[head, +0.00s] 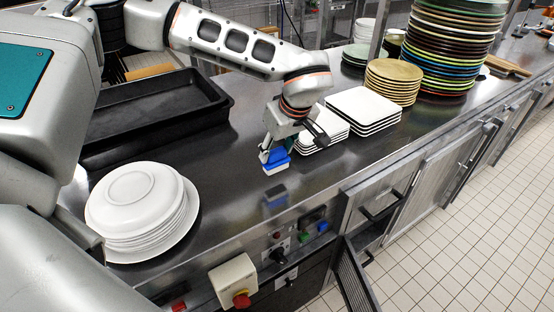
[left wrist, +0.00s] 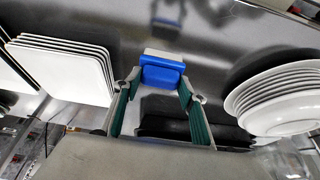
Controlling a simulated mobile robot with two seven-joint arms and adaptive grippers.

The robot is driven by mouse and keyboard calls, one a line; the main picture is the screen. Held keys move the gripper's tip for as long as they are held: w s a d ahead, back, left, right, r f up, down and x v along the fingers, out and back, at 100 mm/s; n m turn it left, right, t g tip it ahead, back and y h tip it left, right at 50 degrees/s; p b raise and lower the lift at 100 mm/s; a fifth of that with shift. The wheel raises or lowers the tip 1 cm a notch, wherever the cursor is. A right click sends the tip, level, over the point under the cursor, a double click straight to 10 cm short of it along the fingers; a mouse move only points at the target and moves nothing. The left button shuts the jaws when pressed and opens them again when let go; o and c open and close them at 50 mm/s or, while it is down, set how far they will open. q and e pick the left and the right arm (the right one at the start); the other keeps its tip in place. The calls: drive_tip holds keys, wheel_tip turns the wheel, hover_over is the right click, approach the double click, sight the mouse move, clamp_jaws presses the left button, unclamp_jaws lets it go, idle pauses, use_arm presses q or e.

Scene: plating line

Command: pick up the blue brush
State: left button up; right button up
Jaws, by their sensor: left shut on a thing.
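The blue brush (head: 276,157) has a blue body and a pale lower part. It is in my left gripper (head: 275,150), near the front edge of the counter. In the left wrist view the brush (left wrist: 162,70) lies between the tips of the green-padded fingers of my left gripper (left wrist: 160,82), which are shut on it. A blue reflection shows on the steel below the brush in the head view, with a gap between, so the brush appears held above the counter. My right gripper is not in either view.
White square plates (head: 362,108) stand in stacks just right of the gripper. A stack of round white plates (head: 140,205) is at the left, and a black tray (head: 155,105) lies behind. Gold plates (head: 393,80) and a tall coloured stack (head: 445,45) stand farther right.

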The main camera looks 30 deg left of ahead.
sight(277, 151)
use_arm(q)
wheel_tip(277, 151, up, 16)
drive_tip(key=shift+f, duration=0.15)
idle(0.3)
drive_tip(key=shift+o, duration=0.8)
drive_tip(key=shift+f, duration=0.1)
